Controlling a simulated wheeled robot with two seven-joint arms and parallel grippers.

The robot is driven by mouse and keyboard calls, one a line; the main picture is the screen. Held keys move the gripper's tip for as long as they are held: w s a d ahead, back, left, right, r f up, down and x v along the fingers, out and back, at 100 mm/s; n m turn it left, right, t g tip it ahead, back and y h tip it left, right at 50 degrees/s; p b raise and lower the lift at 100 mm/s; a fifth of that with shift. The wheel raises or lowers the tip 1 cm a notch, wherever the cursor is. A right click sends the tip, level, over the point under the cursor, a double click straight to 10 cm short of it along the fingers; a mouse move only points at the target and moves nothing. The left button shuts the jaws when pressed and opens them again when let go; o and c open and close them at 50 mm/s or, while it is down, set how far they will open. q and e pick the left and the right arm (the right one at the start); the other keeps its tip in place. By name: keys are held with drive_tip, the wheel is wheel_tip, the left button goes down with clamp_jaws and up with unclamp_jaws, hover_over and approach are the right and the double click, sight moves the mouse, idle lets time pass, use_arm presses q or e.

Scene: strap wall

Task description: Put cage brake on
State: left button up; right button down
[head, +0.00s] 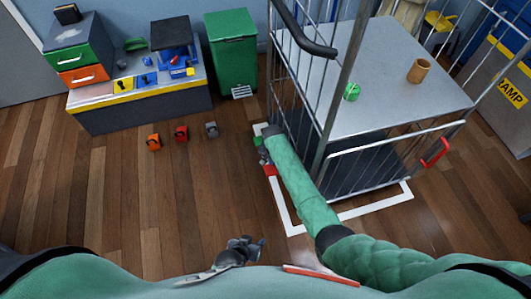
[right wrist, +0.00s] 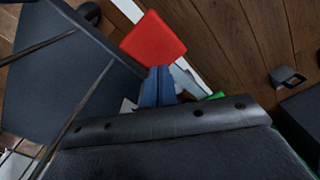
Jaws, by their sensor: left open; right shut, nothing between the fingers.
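The roll cage (head: 400,75) stands at the right of the head view, with wire sides and a grey shelf. A red pedal, the brake (right wrist: 153,38), shows large in the right wrist view. It also shows in the head view (head: 270,170), low at the cage's near left corner, partly covered by my right arm. My right gripper (right wrist: 157,70) is shut and empty, its blue-grey fingertips at the pedal's lower edge; I cannot tell whether they touch it. My left gripper (head: 250,246) is open and empty, low in front of my body, away from the cage.
A white floor outline (head: 288,212) surrounds the cage base. Small orange (head: 154,142), red (head: 181,133) and grey (head: 211,129) blocks lie on the floor to the left. A workbench (head: 140,117) and green bin (head: 232,55) stand behind.

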drive_tip(key=shift+f, duration=0.3)
idle(0.5)
